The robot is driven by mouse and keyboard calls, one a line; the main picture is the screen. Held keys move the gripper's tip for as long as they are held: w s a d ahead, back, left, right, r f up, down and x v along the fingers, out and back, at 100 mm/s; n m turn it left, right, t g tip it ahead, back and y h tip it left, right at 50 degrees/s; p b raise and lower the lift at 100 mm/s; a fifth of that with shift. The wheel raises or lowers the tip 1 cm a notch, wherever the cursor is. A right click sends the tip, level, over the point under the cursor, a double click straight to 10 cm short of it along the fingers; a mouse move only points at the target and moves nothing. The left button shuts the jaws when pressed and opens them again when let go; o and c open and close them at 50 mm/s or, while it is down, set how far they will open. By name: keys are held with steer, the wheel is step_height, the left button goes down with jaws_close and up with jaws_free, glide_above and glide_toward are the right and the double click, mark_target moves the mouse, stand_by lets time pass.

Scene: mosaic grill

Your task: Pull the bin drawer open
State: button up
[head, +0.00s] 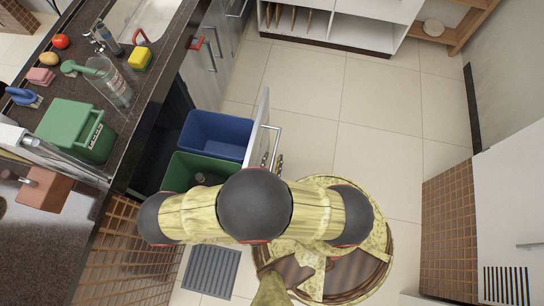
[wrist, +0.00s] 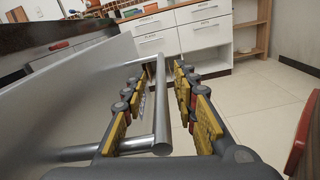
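The bin drawer stands pulled out from under the counter; its pale front panel (head: 260,111) is seen edge-on in the head view. A blue bin (head: 215,135) and a green bin (head: 190,172) sit inside it. The drawer's metal bar handle (head: 273,146) also shows in the wrist view (wrist: 161,95), beside the grey front panel (wrist: 75,105). My gripper (wrist: 158,75) is open, with its fingers on either side of the handle and visible gaps to the bar. In the head view my arm hides most of the gripper and part of the green bin.
White drawers (wrist: 160,42) stand beyond. The tiled floor (head: 330,95) ahead and to the right of the handle is clear.

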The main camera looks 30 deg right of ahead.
step_height(320, 180, up, 10)
steer(key=shift+f, duration=0.1)
stand_by(0.4)
stand_by(0.5)
steer(key=shift+r+m+g, duration=0.3)
steer(key=shift+m, duration=0.1)
steer(key=s+d+r+m+g+y, duration=0.1)
steer(key=r+m+g+y, duration=0.3)
steer(key=r+m, duration=0.8)
steer(key=s+r+m+g+y, duration=0.2)
steer(key=r+m+g+y, duration=0.2)
steer(key=r+m, duration=0.9)
step_height(320, 180, up, 10)
steer(key=y, duration=0.3)
steer(key=shift+d, duration=0.35)
